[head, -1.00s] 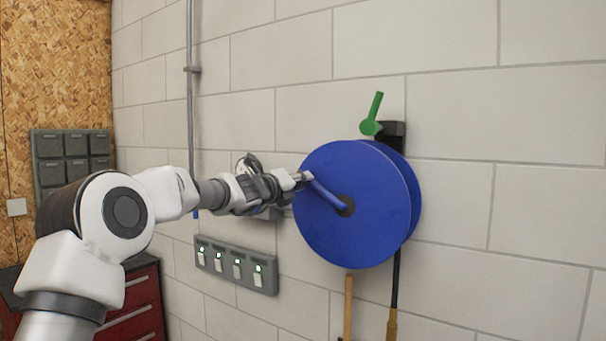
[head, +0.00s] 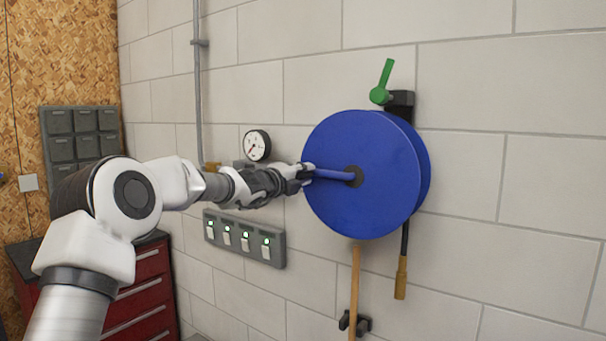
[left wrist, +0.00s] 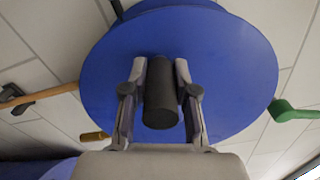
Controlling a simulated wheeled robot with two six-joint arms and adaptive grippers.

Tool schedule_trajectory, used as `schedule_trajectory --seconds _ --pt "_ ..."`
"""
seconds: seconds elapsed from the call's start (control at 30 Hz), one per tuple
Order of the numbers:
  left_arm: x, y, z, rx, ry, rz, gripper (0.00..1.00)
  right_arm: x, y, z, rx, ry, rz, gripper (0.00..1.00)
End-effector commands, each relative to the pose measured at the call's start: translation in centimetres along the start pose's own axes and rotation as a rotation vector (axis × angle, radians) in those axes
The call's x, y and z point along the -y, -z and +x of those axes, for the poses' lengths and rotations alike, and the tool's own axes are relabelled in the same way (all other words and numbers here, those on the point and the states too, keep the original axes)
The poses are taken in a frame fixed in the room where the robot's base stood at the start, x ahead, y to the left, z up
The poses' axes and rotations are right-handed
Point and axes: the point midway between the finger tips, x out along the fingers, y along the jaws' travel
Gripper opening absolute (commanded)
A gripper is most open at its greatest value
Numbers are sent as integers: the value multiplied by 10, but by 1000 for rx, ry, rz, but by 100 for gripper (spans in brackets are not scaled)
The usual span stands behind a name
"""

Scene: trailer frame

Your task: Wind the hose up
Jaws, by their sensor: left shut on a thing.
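The blue hose reel (head: 385,212) is mounted on the block wall. A blue crank arm (head: 332,174) runs left from its dark hub (head: 353,176). My left gripper (head: 305,172) is shut at the outer end of this arm. In the left wrist view my left gripper's fingers (left wrist: 161,82) stand on both sides of the dark crank handle (left wrist: 161,103), with the reel (left wrist: 235,70) behind. A short length of black hose (head: 404,240) hangs below the reel and ends in a brass-coloured nozzle (head: 400,280). My right gripper is not in view.
A green lever (head: 383,82) stands above the reel. A wooden handle (head: 355,285) hangs below it by a dark clip (head: 362,323). The right wall is clear.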

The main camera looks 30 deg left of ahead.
Motion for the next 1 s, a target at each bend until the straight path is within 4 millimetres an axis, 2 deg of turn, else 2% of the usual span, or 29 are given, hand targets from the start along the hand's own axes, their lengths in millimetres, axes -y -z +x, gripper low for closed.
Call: schedule_trajectory --seconds 0.3,0.33,0.4,0.77,0.87,1.0 --pt "-4 2 1 -4 -7 3 0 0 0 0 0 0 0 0" --pt "-4 2 1 -4 -7 3 35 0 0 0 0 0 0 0" --pt "-3 2 1 -3 -6 3 53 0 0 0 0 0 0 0" --pt "-1 0 -5 -1 -2 0 53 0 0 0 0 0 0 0" --pt "0 0 -19 -1 -1 -3 53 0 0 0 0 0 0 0" --pt "-1 0 -54 -2 -1 -7 53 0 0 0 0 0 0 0"
